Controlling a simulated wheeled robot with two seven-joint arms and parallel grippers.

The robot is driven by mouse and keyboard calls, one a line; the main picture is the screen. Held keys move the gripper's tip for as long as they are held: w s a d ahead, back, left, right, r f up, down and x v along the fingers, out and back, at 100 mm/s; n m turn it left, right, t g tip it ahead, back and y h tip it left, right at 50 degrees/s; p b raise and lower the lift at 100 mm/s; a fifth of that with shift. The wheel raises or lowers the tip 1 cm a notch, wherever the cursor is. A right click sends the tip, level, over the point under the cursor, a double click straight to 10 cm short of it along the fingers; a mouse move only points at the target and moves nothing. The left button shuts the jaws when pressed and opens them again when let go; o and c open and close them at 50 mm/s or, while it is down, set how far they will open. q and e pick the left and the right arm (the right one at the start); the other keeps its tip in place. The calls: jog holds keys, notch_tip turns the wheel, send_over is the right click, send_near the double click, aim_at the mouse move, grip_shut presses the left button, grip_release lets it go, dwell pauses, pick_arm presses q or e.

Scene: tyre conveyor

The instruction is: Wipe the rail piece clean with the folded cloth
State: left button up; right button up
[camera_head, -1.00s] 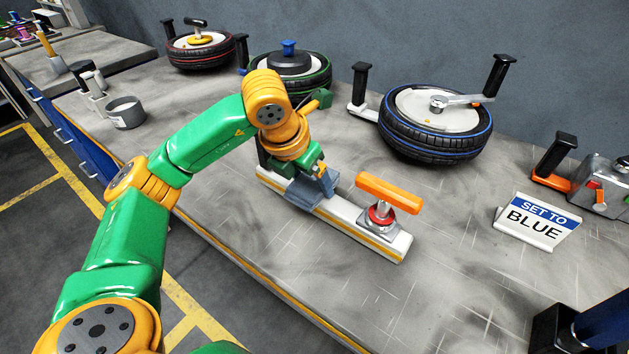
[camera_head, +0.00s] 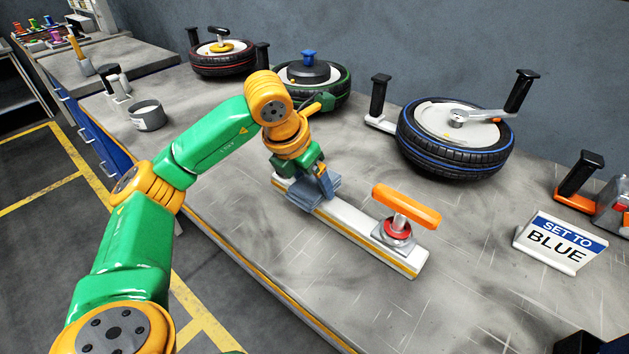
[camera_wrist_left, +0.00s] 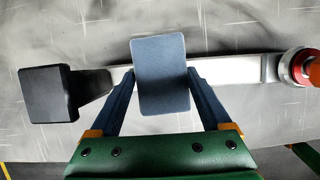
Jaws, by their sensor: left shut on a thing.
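The rail piece (camera_head: 355,235) is a long white bar with a yellow stripe, lying on the grey worktop. An orange-handled clamp (camera_head: 405,208) with a red ring stands on its near right end. The folded cloth (camera_head: 304,199) is a blue-grey pad on the far left part of the rail; it also shows in the left wrist view (camera_wrist_left: 160,80), lying across the bar. My left gripper (camera_head: 320,184) is shut on the cloth, its fingers at the pad's two sides. The rail under the cloth is hidden.
A black upright grip (camera_wrist_left: 48,93) stands at the rail's left end in the left wrist view. A blue-lined tyre (camera_head: 455,140), a green-lined tyre (camera_head: 335,92) and a red-lined tyre (camera_head: 222,62) lie behind. A "SET TO BLUE" sign (camera_head: 560,243) stands right.

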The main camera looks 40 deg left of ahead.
pick_arm(q)
notch_tip(320, 180, up, 7)
jog(key=p, duration=0.6)
jog(key=shift+r+p, duration=0.15)
jog(key=shift+p, duration=0.2)
jog(key=shift+f, duration=0.2)
